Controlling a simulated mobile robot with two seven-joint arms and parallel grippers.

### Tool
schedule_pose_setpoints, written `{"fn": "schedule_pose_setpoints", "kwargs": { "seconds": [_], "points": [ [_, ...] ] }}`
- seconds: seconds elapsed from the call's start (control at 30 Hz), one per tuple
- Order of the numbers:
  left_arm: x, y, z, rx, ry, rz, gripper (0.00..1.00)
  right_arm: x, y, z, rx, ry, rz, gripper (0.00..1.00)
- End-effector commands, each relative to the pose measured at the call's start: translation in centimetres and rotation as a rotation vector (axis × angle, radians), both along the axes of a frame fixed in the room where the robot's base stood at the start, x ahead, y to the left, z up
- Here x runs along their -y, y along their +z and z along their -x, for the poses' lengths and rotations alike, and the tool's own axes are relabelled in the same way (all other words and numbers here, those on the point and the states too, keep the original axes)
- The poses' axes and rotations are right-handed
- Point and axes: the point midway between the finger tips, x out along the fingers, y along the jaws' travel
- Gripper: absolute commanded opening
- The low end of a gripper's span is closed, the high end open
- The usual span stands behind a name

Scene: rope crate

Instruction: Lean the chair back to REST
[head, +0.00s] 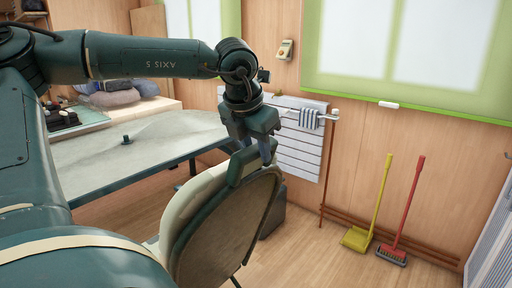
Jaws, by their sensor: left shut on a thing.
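The chair (222,230) stands at the lower middle of the head view, a cream and dark padded seat with a rounded backrest seen from behind and the side. My left gripper (254,160) reaches down from above and is shut on the top of the backrest. The chair's seat and most of its lower part are hidden or out of frame. No REST mark can be made out. My right gripper is not in view.
A grey-topped table (150,145) with a small dark knob stands behind the chair.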

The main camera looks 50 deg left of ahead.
Motion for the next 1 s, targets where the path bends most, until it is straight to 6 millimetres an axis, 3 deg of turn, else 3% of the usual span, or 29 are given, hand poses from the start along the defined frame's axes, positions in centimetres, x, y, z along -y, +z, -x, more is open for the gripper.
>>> {"fn": "schedule_pose_setpoints", "kwargs": {
  "seconds": [0.33, 0.37, 0.53, 0.83, 1.0],
  "points": [
    [0.1, -0.3, 0.1, -0.007, 0.005, 0.011, 0.00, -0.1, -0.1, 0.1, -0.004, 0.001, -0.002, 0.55],
    [0.1, -0.3, 0.1, -0.007, 0.005, 0.011, 0.35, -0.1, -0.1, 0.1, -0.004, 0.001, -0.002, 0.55],
    [0.0, -0.2, 0.1, -0.005, 0.004, 0.007, 0.49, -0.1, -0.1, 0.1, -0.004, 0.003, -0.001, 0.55],
    [0.0, 0.1, 0.1, -0.001, 0.004, 0.003, 0.49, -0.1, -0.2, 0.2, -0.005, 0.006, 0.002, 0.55],
    [0.3, 2.1, 0.8, 0.004, 0.005, 0.003, 0.49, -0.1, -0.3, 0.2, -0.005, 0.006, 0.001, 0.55]
  ]
}}
